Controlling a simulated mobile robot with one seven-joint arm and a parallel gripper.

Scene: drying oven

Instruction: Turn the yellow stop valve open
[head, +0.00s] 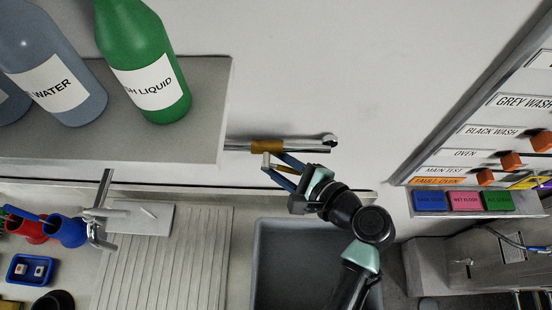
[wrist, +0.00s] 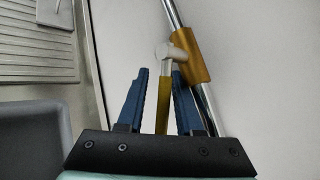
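The yellow stop valve (head: 267,145) sits on a chrome pipe along the wall in the head view, and its orange-yellow body (wrist: 191,57) shows in the wrist view. A pale stem joins the body to a thin yellow lever (wrist: 162,107), which points toward my gripper in the wrist view. My gripper (wrist: 160,73) has its two blue fingers on either side of the lever, with a visible gap on each side. In the head view my gripper (head: 275,162) is just below the valve. Contact between fingers and lever is not visible.
A shelf (head: 215,105) with a green bottle (head: 147,60) and a grey-blue bottle (head: 50,65) stands to the left. A grey sink (head: 275,250) lies below my arm, next to a ribbed drainboard and a tap (head: 100,200). A switch panel (head: 480,140) is at right.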

